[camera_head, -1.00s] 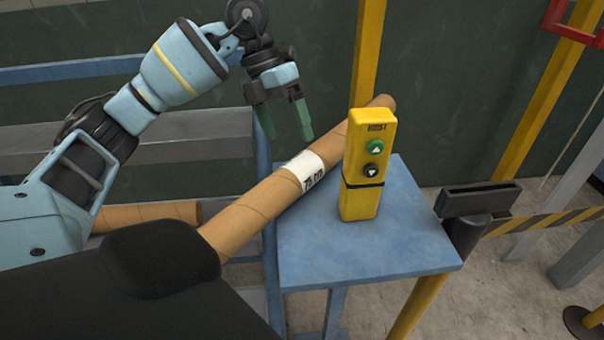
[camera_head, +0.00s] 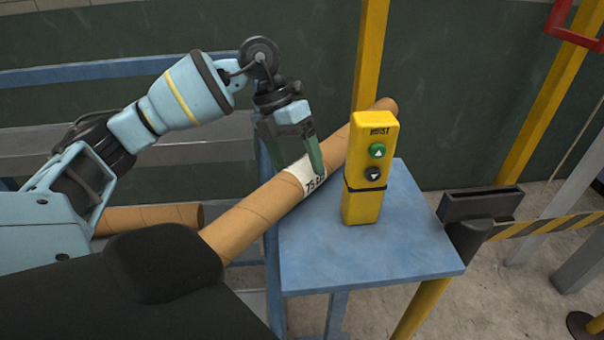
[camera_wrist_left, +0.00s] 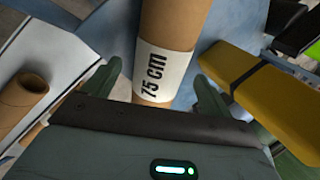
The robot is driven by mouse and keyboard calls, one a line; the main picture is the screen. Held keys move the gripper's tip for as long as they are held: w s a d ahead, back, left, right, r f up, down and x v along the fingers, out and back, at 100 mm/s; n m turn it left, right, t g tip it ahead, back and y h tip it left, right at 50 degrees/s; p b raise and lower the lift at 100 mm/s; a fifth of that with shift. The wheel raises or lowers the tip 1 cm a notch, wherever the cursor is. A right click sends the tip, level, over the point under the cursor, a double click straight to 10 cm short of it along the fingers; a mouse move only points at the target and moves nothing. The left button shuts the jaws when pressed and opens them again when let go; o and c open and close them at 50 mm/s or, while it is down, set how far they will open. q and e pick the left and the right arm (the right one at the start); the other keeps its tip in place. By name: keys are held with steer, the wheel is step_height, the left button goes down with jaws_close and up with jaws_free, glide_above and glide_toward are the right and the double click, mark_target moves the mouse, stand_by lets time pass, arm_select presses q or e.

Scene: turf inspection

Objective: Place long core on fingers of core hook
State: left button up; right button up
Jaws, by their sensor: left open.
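The long core (camera_head: 245,226) is a brown cardboard tube with a white "75 cm" label. It slants across the head view, over the blue table's left edge, its far end behind the yellow control box. My left gripper (camera_head: 298,170) is open at the label, with one finger on each side of the tube in the picture. In the left wrist view the core (camera_wrist_left: 172,28) runs between the two spread green fingers (camera_wrist_left: 160,85), with gaps at both sides. The core hook cannot be made out. My right gripper is not in view.
A yellow hoist control box (camera_head: 365,170) stands on the blue table (camera_head: 400,250), close to the right of the core. Another brown tube (camera_head: 150,217) lies at the left, and its open end shows in the left wrist view (camera_wrist_left: 30,85). A yellow post rises behind the table.

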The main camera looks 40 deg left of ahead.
mark_target(299, 162)
arm_select(q)
steer(key=shift+x, duration=1)
